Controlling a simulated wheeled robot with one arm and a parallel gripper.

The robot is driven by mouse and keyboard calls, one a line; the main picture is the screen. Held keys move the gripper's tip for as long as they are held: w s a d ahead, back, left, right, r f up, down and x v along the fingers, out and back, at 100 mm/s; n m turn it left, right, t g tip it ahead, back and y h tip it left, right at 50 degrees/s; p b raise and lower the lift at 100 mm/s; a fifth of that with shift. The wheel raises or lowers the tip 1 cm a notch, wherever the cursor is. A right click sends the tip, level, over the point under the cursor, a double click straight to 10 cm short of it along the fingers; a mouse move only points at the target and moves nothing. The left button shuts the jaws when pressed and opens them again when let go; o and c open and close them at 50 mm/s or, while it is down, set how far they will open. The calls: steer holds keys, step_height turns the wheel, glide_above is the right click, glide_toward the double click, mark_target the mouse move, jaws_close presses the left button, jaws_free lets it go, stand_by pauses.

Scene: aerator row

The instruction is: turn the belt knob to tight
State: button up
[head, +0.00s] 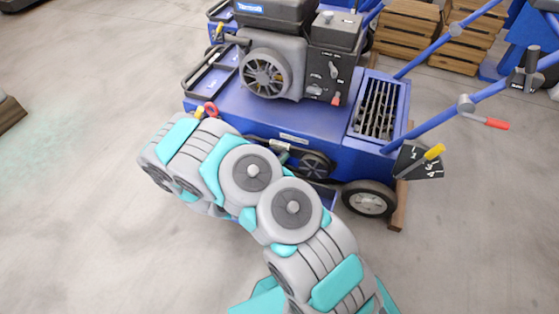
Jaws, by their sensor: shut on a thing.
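The blue aerator (310,120) stands in the upper middle of the head view, its side facing me. A belt pulley (315,164) shows low on that side, partly covered by my arm. I cannot pick out the belt knob for certain. A small red ring (211,109) with a yellow piece beside it sits at the machine's left end, just above my arm. My arm reaches from the bottom right up to the left along the machine's near side. Its own links hide my gripper, so I cannot see the jaws or what is between them.
A yellow-tipped lever (434,152) stands by a dark numbered plate at the right. A red-gripped lever (497,124) sits on the blue handlebar (440,118). A black wheel (369,199) rests near the right corner. Wooden crates (405,28) stand behind.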

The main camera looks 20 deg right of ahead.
jaws_close()
steer(key=shift+n+g+h+p, duration=0.3)
steer(key=shift+n+h+p, duration=0.1)
steer(key=shift+n+p, duration=0.25)
steer(key=shift+n+h, duration=0.3)
steer(key=shift+n, duration=0.45)
steer(key=shift+f+n+h, duration=0.15)
steer(key=shift+n+h, duration=0.15)
steer(key=shift+n, duration=0.6)
steer(key=shift+n+h, duration=0.4)
steer(key=shift+n, duration=0.7)
steer(key=shift+g, duration=0.3)
